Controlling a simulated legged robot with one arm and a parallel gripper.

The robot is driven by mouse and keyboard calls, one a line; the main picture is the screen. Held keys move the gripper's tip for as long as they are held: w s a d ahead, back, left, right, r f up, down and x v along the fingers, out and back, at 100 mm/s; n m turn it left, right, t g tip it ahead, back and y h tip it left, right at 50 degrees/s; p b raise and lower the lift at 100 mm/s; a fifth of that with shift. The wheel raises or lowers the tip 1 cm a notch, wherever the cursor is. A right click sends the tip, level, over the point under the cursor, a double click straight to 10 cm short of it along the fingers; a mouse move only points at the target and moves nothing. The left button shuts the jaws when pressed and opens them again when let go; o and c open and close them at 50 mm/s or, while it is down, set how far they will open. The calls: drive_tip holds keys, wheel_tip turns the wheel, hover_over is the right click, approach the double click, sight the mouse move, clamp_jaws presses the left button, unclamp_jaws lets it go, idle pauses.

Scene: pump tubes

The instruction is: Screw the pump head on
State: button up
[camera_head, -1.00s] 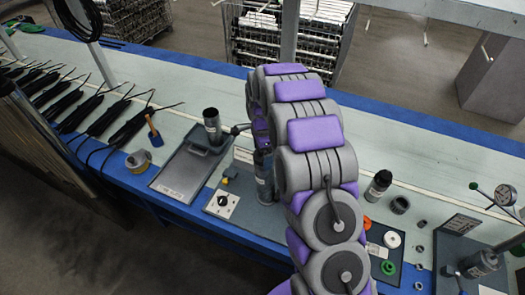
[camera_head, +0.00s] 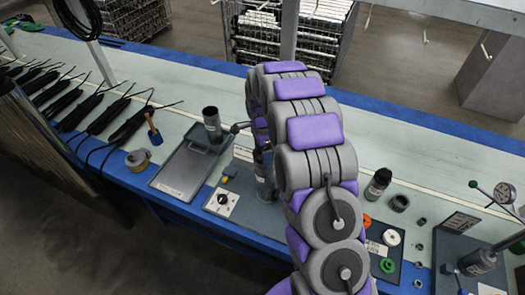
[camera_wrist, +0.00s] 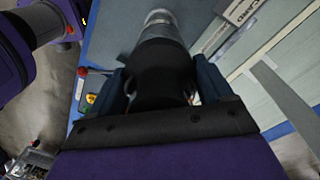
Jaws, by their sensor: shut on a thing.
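In the wrist view my gripper (camera_wrist: 163,88) is shut around a black round part (camera_wrist: 160,85), which looks like the pump head. A grey tube with a bright metal end (camera_wrist: 160,22) extends beyond it, in line with it. Whether the thread between them is engaged cannot be seen. In the head view a dark upright tube (camera_head: 264,178) stands beside my arm, partly covered by it, at a grey station with a black knob (camera_head: 223,198). My gripper is hidden behind my arm there.
A grey tray (camera_head: 187,170) with a dark cup (camera_head: 212,124) lies to the left. A black cylinder (camera_head: 378,184), a white disc (camera_head: 391,237) and a green ring (camera_head: 387,265) are right of my arm. A gauge stand (camera_head: 504,192) is at the far right. The back of the bench is mostly clear.

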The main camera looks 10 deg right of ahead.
drive_tip(key=c, duration=0.4)
drive_tip(key=shift+o, duration=0.2)
drive_tip(key=shift+m+p, duration=0.6)
drive_tip(key=shift+m, duration=1.1)
drive_tip(key=shift+m, duration=0.5)
drive_tip(key=shift+m+p, duration=0.55)
drive_tip(key=shift+m, duration=0.65)
drive_tip(key=shift+m, duration=0.6)
drive_tip(key=shift+w+m+p, duration=0.1)
drive_tip(key=shift+m+p, duration=0.25)
drive_tip(key=shift+m, duration=0.85)
